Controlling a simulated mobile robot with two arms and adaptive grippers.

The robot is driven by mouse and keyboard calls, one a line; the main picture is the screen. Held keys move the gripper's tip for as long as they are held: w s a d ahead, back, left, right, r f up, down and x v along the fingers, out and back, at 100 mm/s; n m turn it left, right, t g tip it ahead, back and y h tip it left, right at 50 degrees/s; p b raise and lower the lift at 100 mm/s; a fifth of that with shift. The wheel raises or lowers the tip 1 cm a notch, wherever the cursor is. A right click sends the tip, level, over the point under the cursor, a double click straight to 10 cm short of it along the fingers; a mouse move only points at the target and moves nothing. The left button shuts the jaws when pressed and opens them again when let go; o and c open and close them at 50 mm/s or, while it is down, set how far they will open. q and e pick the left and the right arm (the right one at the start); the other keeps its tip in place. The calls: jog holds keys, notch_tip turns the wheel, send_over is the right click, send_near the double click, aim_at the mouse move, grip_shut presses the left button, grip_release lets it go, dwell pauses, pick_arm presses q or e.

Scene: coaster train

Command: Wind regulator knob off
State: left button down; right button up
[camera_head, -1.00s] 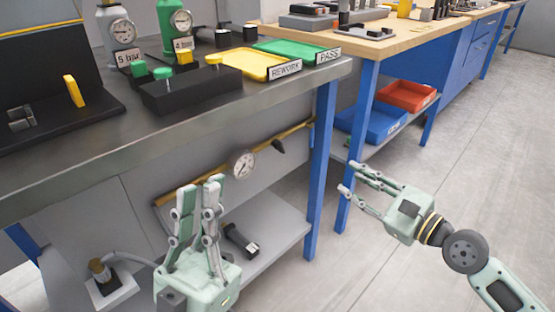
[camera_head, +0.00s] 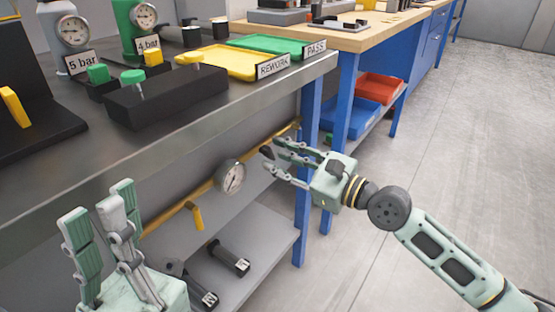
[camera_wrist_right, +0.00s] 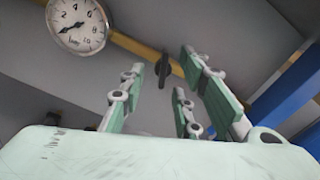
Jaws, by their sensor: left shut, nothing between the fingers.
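The black regulator knob (camera_head: 266,152) sits on the yellow pipe (camera_head: 283,135) under the steel bench, right of a round gauge (camera_head: 230,177). In the right wrist view the knob (camera_wrist_right: 163,70) appears as a dark upright shape between the spread fingers. My right gripper (camera_head: 273,157) is open, its fingertips close to the knob. Contact cannot be told. The wrist view also shows the gauge (camera_wrist_right: 78,25), its needle pointing to the lower left. My left gripper (camera_head: 100,212) is shut and empty at the lower left, fingers pointing up, away from the knob.
A yellow lever (camera_head: 197,216) hangs from the pipe. Black cylinders (camera_head: 229,258) lie on the grey lower shelf (camera_head: 262,235). A blue bench leg (camera_head: 304,215) stands right of the pipe. The floor on the right is clear.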

jog(key=shift+w+a, duration=0.25)
jog(key=shift+a, duration=0.1)
jog(key=shift+c, duration=0.3)
grip_shut()
